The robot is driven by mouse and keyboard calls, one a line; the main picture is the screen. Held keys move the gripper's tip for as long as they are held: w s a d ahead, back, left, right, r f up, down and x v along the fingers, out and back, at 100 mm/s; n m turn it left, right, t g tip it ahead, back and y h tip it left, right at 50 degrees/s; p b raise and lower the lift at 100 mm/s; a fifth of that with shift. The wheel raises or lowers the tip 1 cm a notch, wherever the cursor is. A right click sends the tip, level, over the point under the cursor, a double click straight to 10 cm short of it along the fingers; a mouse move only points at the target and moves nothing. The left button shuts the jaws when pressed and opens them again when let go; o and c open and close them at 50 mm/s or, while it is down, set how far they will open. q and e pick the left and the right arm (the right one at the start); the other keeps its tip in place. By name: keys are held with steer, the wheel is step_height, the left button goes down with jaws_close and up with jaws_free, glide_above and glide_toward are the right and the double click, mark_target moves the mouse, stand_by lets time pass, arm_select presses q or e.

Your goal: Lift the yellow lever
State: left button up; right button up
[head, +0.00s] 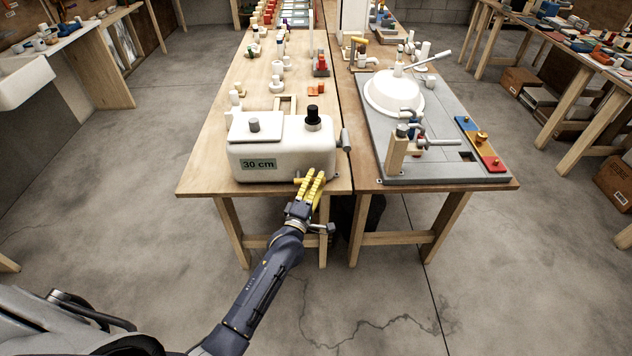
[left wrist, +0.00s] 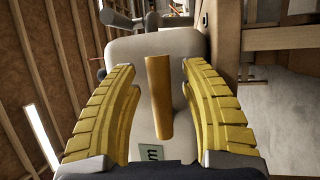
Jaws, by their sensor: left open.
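The white heater box (head: 272,163) with a "30 cm" label stands at the front of the left wooden table. The yellow lever (left wrist: 158,97) is a short, thick bar on the front of the box. In the left wrist view it lies between the two yellow fingers, with a gap on each side. In the head view my left gripper (head: 315,172) is at the lower right of the box front and its fingers hide most of the lever. The left gripper is open and holds nothing. My right gripper is out of view.
A second table on the right carries a grey board (head: 445,155) with a white dome (head: 392,92) and fittings. Floor in front is clear.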

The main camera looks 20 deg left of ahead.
arm_select(q)
steer(key=shift+c, duration=0.2)
jaws_close()
stand_by(0.3)
